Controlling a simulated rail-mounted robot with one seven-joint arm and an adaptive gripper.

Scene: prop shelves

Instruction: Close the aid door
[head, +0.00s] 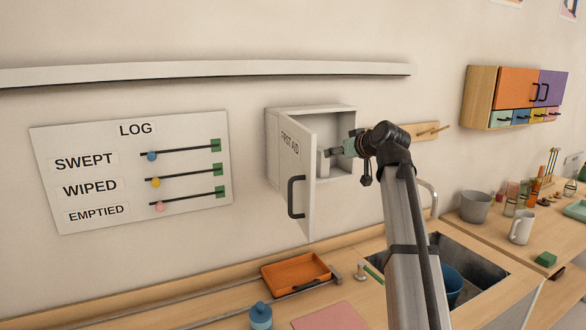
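The first aid cabinet (354,120) is a light grey box on the wall in the middle of the head view. Its door (291,177), lettered FIRST AID, stands open toward me, hinged at the left. A black handle (296,197) is on the door's outer face. My gripper (334,151) is at the cabinet's opening, on the inner side of the door, with my arm coming from the lower right. A small pale item (323,164) shows beside the gripper. The fingertips are too small and dark to read, and contact with the door cannot be told.
A LOG board (133,210) with sliders hangs at left, under a long white shelf (200,71). A wooden peg rail (426,130) is right of the cabinet. Below are an orange tray (297,271), a blue jar (261,316) and a sink (470,262).

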